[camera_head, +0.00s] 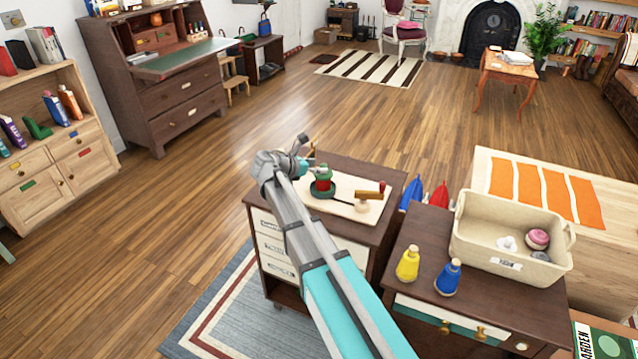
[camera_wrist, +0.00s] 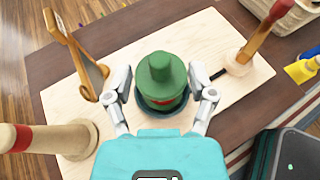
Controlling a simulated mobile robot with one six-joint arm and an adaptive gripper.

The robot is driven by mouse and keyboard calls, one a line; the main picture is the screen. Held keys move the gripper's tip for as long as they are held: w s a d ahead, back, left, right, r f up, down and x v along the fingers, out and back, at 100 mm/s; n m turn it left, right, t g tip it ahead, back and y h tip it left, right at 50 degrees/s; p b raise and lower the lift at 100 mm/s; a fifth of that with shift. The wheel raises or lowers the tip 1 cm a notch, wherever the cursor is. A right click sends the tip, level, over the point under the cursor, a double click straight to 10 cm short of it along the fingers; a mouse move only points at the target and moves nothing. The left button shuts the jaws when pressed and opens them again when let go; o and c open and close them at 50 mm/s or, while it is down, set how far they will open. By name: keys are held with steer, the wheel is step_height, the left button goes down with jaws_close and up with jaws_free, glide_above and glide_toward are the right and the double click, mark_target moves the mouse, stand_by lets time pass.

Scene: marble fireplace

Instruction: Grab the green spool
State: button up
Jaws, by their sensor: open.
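The green spool (camera_wrist: 161,72) stands upright in a dark round dish on a pale wooden board (camera_wrist: 252,90). A little red shows low on its side. In the head view the spool (camera_head: 323,176) is on the dark cabinet just right of my arm's end. My gripper (camera_wrist: 160,84) is open, with one finger on the left and one on the right of the spool. I cannot tell whether either finger touches it. In the head view my gripper (camera_head: 304,163) is partly hidden by the arm.
A red-handled wooden tool (camera_wrist: 255,55) lies right of the spool, a brown wooden tool (camera_wrist: 75,55) left. A wooden piece with a red band (camera_wrist: 50,138) is at lower left. Yellow (camera_head: 408,264) and blue (camera_head: 448,277) bottles and a cream bin (camera_head: 500,262) stand on the neighbouring cabinet.

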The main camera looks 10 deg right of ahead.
mark_target(323, 164)
steer(key=shift+b+x, duration=0.4)
steer(key=shift+x, duration=1.2)
steer(key=shift+a, duration=0.15)
jaws_close()
